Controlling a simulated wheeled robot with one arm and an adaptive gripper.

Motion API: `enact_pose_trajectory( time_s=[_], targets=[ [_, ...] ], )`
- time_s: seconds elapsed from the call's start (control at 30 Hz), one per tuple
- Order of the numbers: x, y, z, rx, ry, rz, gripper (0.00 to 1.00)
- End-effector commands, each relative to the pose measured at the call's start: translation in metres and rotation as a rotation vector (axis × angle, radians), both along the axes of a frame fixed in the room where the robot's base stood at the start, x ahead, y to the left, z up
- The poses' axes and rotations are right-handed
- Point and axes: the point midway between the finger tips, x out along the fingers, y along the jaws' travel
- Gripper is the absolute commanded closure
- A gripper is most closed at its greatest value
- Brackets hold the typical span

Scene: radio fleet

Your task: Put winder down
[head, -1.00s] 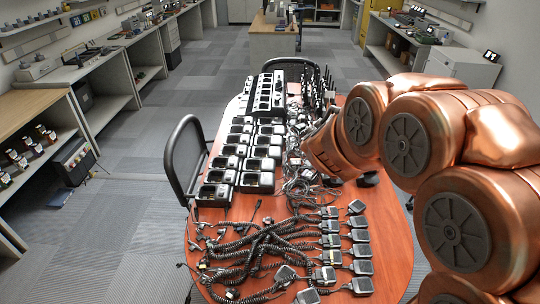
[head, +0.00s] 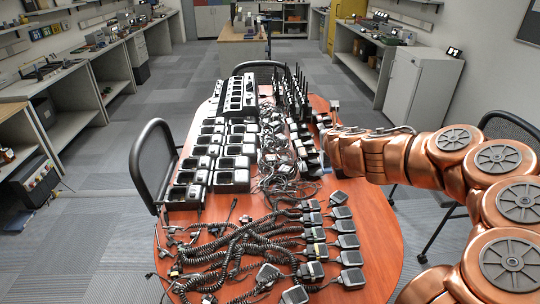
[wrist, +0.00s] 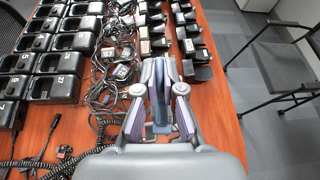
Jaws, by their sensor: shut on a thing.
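My gripper (wrist: 161,107) shows in the wrist view over the red-brown table, with its purple-padded fingers on both sides of a thin grey-blue piece, which I take to be the winder (wrist: 160,85). The fingers are shut on it.
The table (head: 365,240) has bare room along its right side. Black chargers (head: 232,174) stand in rows at the left, tangled cables (head: 280,165) lie mid-table, and speaker microphones (head: 346,241) with coiled cords lie in front. Upright radios (head: 290,95) stand at the back. A chair (wrist: 285,65) stands off the right edge.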

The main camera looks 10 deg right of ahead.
Motion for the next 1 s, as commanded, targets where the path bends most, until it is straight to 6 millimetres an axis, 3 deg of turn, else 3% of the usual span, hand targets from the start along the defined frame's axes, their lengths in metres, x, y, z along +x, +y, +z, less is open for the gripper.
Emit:
enact_pose_trajectory(
  time_s=[0.2,1.0],
  targets=[
    [0.007,-0.032,-0.027,0.008,-0.003,0.035,1.0],
    [0.003,-0.145,-0.082,0.024,0.003,0.187,1.0]
  ],
)
